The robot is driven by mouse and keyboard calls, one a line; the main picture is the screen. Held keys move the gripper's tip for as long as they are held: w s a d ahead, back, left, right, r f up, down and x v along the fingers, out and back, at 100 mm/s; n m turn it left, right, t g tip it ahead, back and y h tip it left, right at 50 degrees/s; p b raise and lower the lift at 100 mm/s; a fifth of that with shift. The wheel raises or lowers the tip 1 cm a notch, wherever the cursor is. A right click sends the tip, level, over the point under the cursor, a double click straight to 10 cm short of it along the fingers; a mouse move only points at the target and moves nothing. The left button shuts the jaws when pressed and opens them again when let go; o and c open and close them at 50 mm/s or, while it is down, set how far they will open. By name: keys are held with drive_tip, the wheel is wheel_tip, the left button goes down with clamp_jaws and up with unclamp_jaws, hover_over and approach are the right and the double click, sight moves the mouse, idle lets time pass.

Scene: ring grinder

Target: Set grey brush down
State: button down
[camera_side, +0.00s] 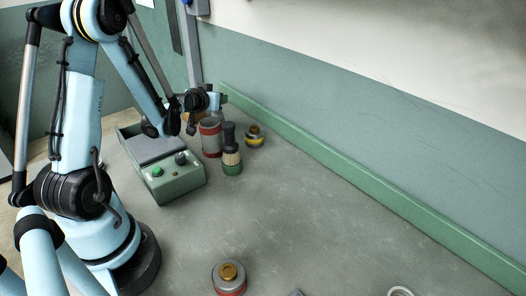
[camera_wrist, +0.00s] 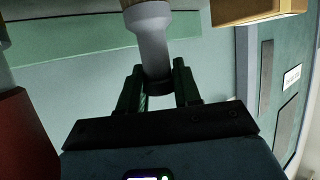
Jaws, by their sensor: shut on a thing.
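The grey brush (camera_side: 229,137) is upright in the side view, with a dark grey handle above pale bristles. A tan part shows at the top edge, mostly cut off.
A green control box (camera_side: 173,177) is at the left. A red-based round part (camera_side: 229,278) is at the front. The middle bench is clear.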

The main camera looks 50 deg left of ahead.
drive_tip(key=c, duration=0.8)
unclamp_jaws()
drive_tip(key=shift+f, duration=0.1)
wheel_tip(320, 180, up, 8)
drive_tip(key=s+d, duration=0.2)
drive_tip(key=s+d+m+g+h, duration=0.15)
drive_tip(key=d+m+h, duration=0.3)
drive_tip(key=d, duration=1.25)
drive_tip(key=s+d+g+h, duration=0.1)
drive_tip(key=s+d, duration=0.2)
drive_tip(key=s+d+f+m+h, duration=0.1)
drive_tip(key=s+d, duration=0.2)
drive_tip(key=d, duration=0.1)
drive_tip(key=s+d+m+g+h, duration=0.1)
drive_tip(key=s+d, duration=0.1)
drive_tip(key=d, duration=0.2)
drive_tip(key=shift+s+d+f+g, duration=0.1)
drive_tip(key=shift+s+f+g, duration=0.1)
drive_tip(key=shift+s+g, duration=0.2)
